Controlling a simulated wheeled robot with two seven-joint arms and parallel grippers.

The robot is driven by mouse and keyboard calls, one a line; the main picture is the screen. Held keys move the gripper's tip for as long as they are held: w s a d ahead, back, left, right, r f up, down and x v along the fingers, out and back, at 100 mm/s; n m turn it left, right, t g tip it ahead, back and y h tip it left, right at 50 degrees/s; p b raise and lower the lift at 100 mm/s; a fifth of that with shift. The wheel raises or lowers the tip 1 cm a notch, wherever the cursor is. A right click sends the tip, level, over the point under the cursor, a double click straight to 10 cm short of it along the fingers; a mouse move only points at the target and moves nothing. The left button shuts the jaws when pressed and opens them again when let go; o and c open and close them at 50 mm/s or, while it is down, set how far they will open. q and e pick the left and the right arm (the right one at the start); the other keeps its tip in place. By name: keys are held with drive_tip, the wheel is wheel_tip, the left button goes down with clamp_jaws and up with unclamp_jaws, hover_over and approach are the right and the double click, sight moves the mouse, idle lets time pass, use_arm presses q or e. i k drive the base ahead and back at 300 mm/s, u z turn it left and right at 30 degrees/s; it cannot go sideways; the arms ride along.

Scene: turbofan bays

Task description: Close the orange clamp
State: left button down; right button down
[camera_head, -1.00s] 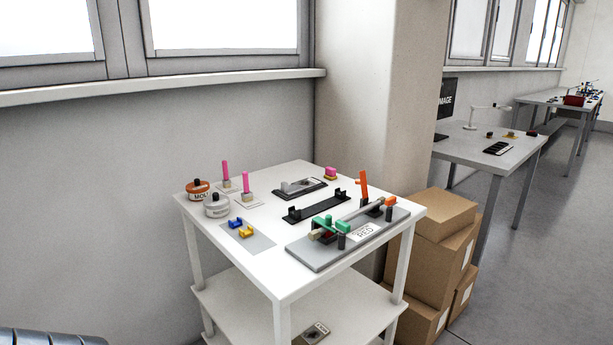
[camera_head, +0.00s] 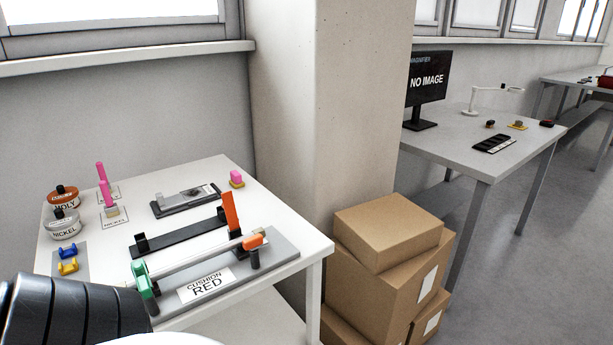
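The orange clamp (camera_head: 232,213) is at the right end of a grey plate (camera_head: 284,250) on the white table. Its long orange lever stands nearly upright, tilted slightly, so the clamp looks open. A shorter orange block (camera_head: 253,241) sits beside it over a dark post. A thin light rod (camera_head: 195,259) runs between the orange clamp and a green clamp (camera_head: 143,281) at the plate's left end. Neither gripper is in view.
A "CUSHION RED" label (camera_head: 206,285) lies on the plate. Cardboard boxes (camera_head: 385,265) stand right of the table (camera_head: 310,246), near the pillar (camera_head: 365,120).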

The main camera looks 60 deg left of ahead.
sight(228, 204)
drive_tip(key=i, duration=2.1)
drive_tip(key=u, duration=3.9)
